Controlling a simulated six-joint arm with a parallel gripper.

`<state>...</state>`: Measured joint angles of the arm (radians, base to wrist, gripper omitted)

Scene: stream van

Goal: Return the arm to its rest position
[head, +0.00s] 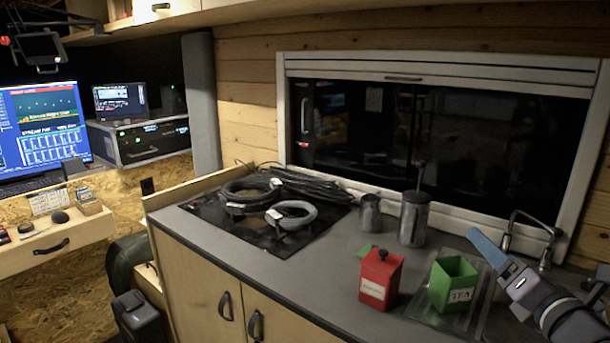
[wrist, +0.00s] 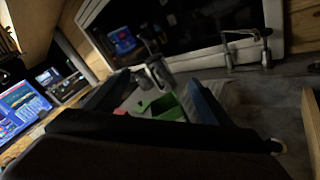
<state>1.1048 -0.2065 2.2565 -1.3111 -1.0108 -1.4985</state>
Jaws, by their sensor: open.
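My gripper (head: 482,245) reaches in from the right edge of the head view, with a blue finger pointing up and left above the counter's right end. In the wrist view my gripper (wrist: 148,92) has its two fingers apart, with nothing seen held between them. A green box labelled TEA (head: 454,284) stands open-topped on a clear tray (head: 428,317), just below and left of the finger. A red canister (head: 380,280) with a dark knob stands left of it. Both show partly between the fingers in the wrist view, the green box (wrist: 168,110) more clearly.
A steel cup (head: 370,213) and a steel pot (head: 414,220) stand behind the boxes. A tap (head: 545,250) rises close to my arm at the right. Cable coils (head: 290,213) lie on the dark hob (head: 240,228). The counter's front middle is clear.

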